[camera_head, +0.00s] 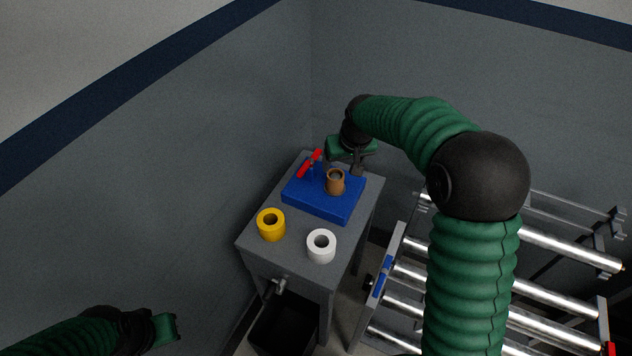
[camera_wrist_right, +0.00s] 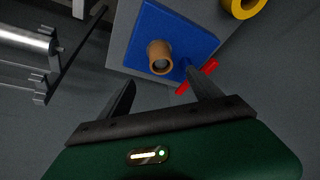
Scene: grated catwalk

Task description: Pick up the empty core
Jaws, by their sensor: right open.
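The empty core, a small brown hollow tube (camera_head: 335,183), stands upright on a blue block (camera_head: 318,204) on a grey table. It also shows in the right wrist view (camera_wrist_right: 160,57), with its open end toward the camera. My right gripper (camera_head: 344,167) is open and empty, just behind and above the core in the head view. In the right wrist view its two fingers (camera_wrist_right: 160,92) are spread apart, and the core lies beyond their tips, not between them. My left gripper (camera_head: 168,327) is at the lower left, away from the table; its jaws are unclear.
A red handle (camera_head: 311,163) stands on the blue block close to the core and my right gripper. A yellow roll (camera_head: 271,225) and a white roll (camera_head: 321,246) stand at the table's front. A black bin (camera_head: 284,325) is below. A roller conveyor (camera_head: 540,287) is at right.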

